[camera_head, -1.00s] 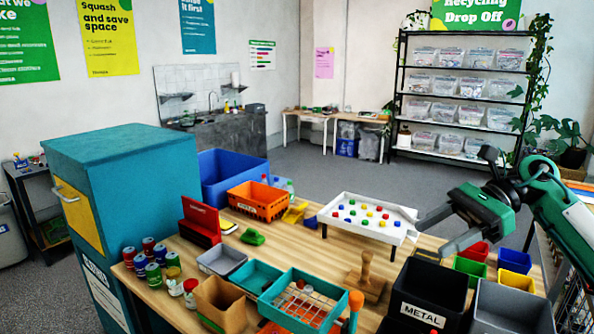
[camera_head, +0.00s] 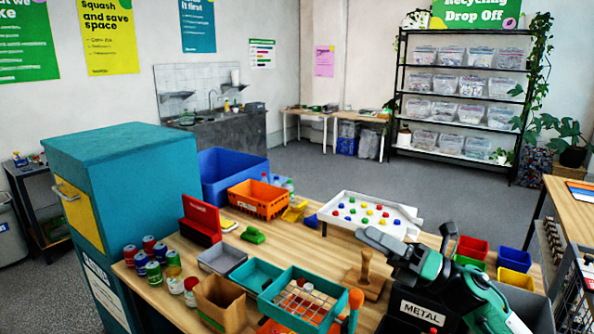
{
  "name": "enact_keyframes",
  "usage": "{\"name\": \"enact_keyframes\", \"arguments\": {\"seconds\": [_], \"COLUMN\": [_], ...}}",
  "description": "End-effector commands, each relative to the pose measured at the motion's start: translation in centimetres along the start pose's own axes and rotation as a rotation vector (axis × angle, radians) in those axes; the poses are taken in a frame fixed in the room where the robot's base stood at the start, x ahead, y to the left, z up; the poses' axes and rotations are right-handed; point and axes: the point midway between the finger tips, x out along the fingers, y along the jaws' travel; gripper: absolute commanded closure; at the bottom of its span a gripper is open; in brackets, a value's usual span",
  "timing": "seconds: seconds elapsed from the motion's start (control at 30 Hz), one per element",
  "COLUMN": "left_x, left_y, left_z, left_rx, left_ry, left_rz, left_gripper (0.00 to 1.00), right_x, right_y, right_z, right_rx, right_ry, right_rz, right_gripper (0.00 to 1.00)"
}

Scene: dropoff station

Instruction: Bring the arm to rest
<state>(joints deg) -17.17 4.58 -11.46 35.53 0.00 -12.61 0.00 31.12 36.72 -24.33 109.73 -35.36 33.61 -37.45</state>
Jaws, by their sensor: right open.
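My right gripper (camera_head: 376,236) is open and empty. It is above the table at the right, in front of the white tray and over the far edge of the black METAL bin. Its fingers point left, near the wooden stamp-like block (camera_head: 367,275). The right arm comes up from the bottom right and hides part of the black METAL bin (camera_head: 405,312) and the grey bin (camera_head: 535,308). My left arm and gripper do not show.
A white tray (camera_head: 350,226) with coloured caps stands on the wooden table (camera_head: 290,241). Small red (camera_head: 472,247), blue (camera_head: 514,260) and yellow (camera_head: 514,282) bins stand right of the arm. Orange crate (camera_head: 258,202), teal trays and cans fill the left. The grey floor behind is clear.

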Motion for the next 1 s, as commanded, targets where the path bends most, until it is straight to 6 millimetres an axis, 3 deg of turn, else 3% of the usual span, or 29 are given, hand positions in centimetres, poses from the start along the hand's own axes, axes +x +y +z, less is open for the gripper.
{"name": "enact_keyframes", "arguments": {"seconds": [0.27,0.47,0.6,0.73,0.9,1.0], "left_x": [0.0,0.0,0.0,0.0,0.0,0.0], "left_y": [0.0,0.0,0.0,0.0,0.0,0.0], "left_z": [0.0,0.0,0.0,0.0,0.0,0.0], "left_rx": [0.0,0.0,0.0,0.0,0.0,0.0], "left_ry": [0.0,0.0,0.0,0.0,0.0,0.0], "left_rz": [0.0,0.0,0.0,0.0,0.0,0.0], "left_gripper": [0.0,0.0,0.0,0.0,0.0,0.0], "right_x": [-4.1,-10.1,-15.1,-20.0,-25.8,-28.2], "right_y": [-4.4,-8.0,-9.6,-9.9,-8.0,-6.1], "right_z": [-2.2,-6.3,-11.0,-16.6,-24.8,-28.9], "right_rx": [0.487,0.843,1.084,1.297,1.539,1.641], "right_ry": [-0.5,-0.854,-1.101,-1.331,-1.624,-1.764], "right_rz": [-0.191,-0.37,-0.517,-0.672,-0.898,-1.018], "right_gripper": [0.44,0.44,0.44,0.44,0.44,0.44]}}
